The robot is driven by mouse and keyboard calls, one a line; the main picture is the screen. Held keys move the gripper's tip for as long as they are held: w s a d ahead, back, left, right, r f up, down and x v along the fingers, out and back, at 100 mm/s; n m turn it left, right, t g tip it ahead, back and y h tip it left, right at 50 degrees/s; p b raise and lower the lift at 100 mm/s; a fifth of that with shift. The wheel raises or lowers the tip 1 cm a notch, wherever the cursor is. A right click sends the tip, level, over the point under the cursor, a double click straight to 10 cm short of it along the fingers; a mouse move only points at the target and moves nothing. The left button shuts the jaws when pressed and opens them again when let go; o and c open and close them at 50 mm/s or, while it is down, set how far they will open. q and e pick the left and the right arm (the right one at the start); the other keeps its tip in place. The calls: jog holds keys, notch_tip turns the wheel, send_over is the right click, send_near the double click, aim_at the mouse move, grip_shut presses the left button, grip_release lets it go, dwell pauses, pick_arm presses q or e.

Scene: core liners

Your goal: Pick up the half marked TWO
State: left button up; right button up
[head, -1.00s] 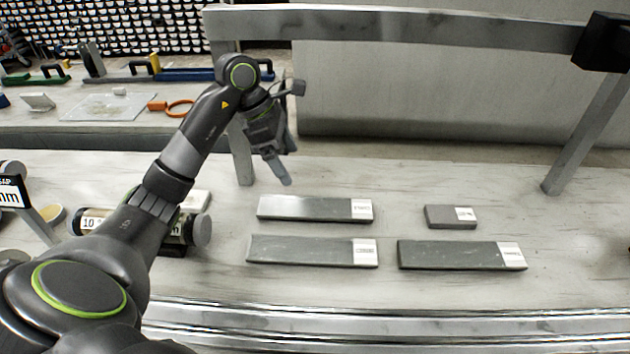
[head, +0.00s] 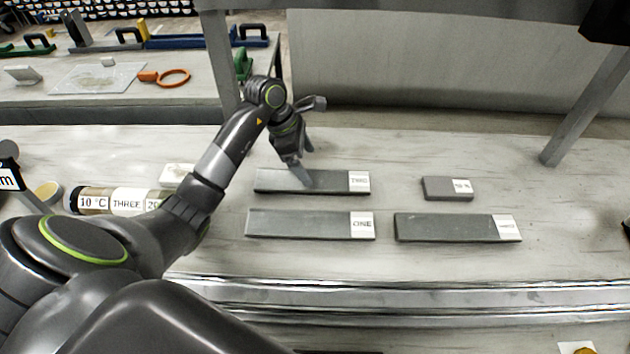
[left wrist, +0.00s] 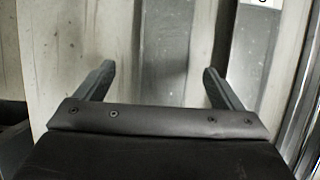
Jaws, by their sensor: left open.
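The half whose label looks like TWO (head: 275,180) is a long flat grey slab with a white label at its right end, lying in the back row on the bench. My left gripper (head: 304,178) is over its middle, pointing down, open and empty. In the left wrist view the open fingers (left wrist: 158,70) stand either side of this grey slab (left wrist: 165,40); I cannot tell how far above it they are. The half marked ONE (head: 300,223) lies in front of it, and its slab also shows in the left wrist view (left wrist: 250,60). My right gripper is not in view.
A third long slab (head: 450,228) lies at front right, its label unclear. A short grey block (head: 437,187) sits behind it. A labelled tube (head: 95,200) lies left, partly behind my arm. A metal rail (head: 440,296) edges the bench front.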

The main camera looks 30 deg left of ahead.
aim_at(316, 180)
pick_arm(q)
jog(key=x, duration=0.1)
jog(key=p+x, duration=0.1)
jog(key=x, duration=0.2)
jog(key=shift+s+d+f+p, duration=0.1)
jog(key=shift+s+f+p, duration=0.05)
jog(key=shift+s+p, duration=0.25)
jog(key=shift+w+d+f, duration=0.15)
jog(key=shift+f, duration=0.4)
jog(key=c, duration=1.1)
jog(key=shift+r, duration=0.1)
jog(key=c, duration=0.5)
jog(key=shift+r, duration=0.1)
